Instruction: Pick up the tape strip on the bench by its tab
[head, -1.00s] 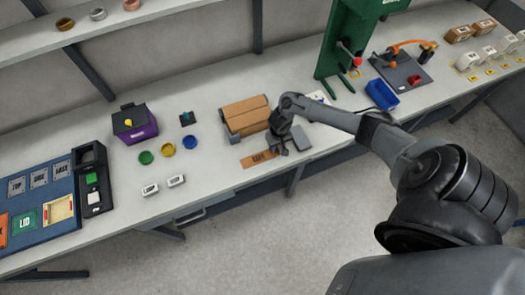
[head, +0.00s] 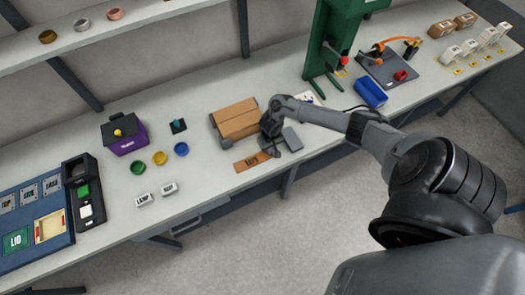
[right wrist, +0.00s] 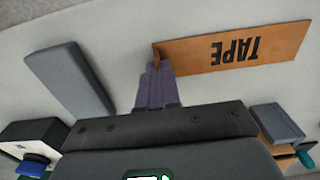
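The tape strip (head: 252,161) is a flat brown-orange band lettered TAPE, lying on the bench near its front edge. In the right wrist view the strip (right wrist: 240,47) runs to the right, with a small upright tab (right wrist: 156,53) at its left end. My right gripper (head: 272,150) is at the strip's right end in the head view. In the right wrist view its fingers (right wrist: 157,72) are close together with the tab between their tips. The strip lies on the bench or very close to it. My left gripper is not in view.
A cardboard box (head: 236,118) stands just behind the strip. A grey block (head: 292,139) lies right of the gripper, and also shows in the right wrist view (right wrist: 70,78). A blue bin (head: 371,93) and green press (head: 322,50) are farther right. Bare bench lies left of the strip.

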